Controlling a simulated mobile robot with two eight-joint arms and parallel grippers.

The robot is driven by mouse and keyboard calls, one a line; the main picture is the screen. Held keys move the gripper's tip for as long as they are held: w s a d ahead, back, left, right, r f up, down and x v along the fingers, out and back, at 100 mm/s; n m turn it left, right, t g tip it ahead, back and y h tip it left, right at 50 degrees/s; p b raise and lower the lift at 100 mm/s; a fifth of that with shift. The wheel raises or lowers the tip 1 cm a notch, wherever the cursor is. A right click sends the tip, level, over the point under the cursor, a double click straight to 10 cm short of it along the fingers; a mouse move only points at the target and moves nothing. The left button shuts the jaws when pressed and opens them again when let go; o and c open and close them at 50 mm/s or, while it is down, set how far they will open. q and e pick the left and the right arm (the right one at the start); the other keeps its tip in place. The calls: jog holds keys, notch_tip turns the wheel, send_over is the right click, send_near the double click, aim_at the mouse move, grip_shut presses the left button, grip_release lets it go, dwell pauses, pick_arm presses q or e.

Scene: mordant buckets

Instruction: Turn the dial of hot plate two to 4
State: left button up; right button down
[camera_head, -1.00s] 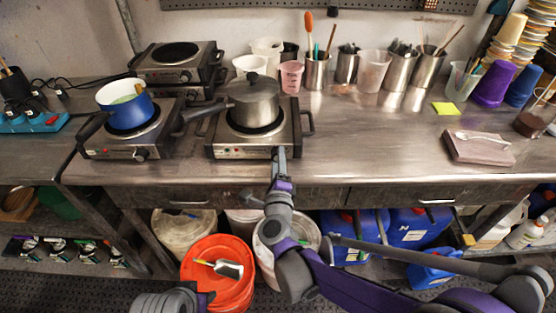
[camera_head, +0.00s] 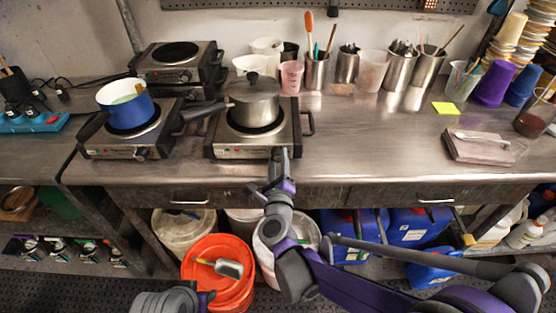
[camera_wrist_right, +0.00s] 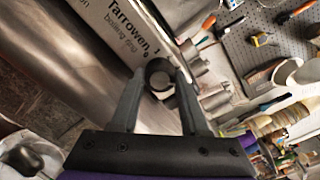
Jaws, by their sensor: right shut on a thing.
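The hot plate with the grey pot (camera_head: 253,103) is a steel box (camera_head: 232,153) at the front of the bench, left of the middle. My right gripper (camera_head: 279,156) is at the right end of its front panel and hides the dial there in the head view. In the right wrist view, the round dark dial (camera_wrist_right: 159,74) sits between the two fingers of my right gripper (camera_wrist_right: 160,84), which are shut on it. The dial's setting cannot be read. No number two shows on the plate.
Another hot plate (camera_head: 108,151) with a blue pot (camera_head: 128,107) stands to the left. More hot plates (camera_head: 172,74) are stacked behind. The grey pot's handle reaches left between the front plates. An orange bucket (camera_head: 220,293) stands below.

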jog(key=shift+c, duration=2)
grip_release()
jog(key=shift+s, duration=0.1)
jog(key=s, duration=1)
jog(key=shift+s, duration=0.35)
